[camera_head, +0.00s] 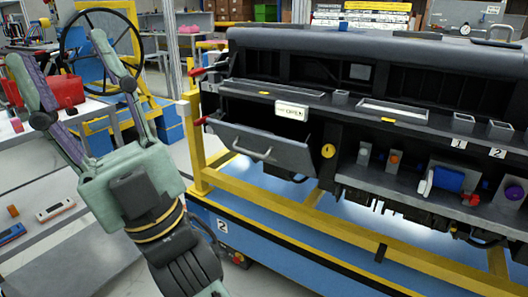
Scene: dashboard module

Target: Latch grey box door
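The grey box door (265,146) is a flat grey panel at the left part of the dashboard module. It hangs open, tilted outward, with a dark gap above its top edge. A light bar handle (252,152) is on its front face. My gripper (57,50) is at the upper left, pointing up, with its two green-grey fingers spread wide apart. It is open, with nothing seen held between the fingers. It is to the left of the door and apart from it. The door's latch cannot be made out.
The dashboard (400,52) rests on a yellow frame (300,212) over a blue base. Red-tipped levers (203,120) stick out left of the door. A side table (75,262) stands at left.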

